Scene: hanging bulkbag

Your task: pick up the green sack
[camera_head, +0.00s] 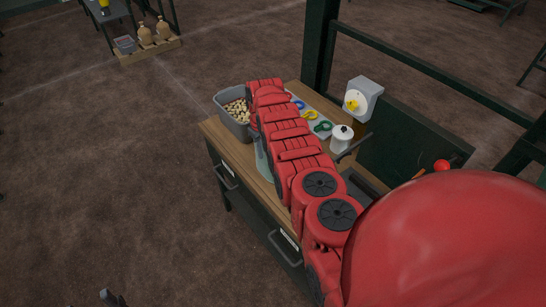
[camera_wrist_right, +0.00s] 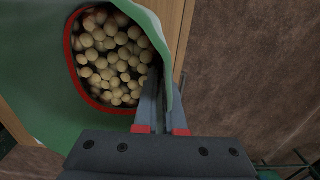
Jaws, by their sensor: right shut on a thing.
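The green sack (camera_wrist_right: 38,95) fills the left of the right wrist view. Its mouth is open, edged in red, and many pale round pieces show inside. My right gripper (camera_wrist_right: 165,85) is shut on the sack's edge beside the mouth, with green cloth between the fingers. In the head view a pale green strip of the sack (camera_head: 262,158) shows beside my red right arm, which hides the rest of it and the gripper. A small dark part at the bottom left of the head view may be my left gripper (camera_head: 113,299); its jaws are unclear.
A dark post (camera_head: 319,45) stands behind.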

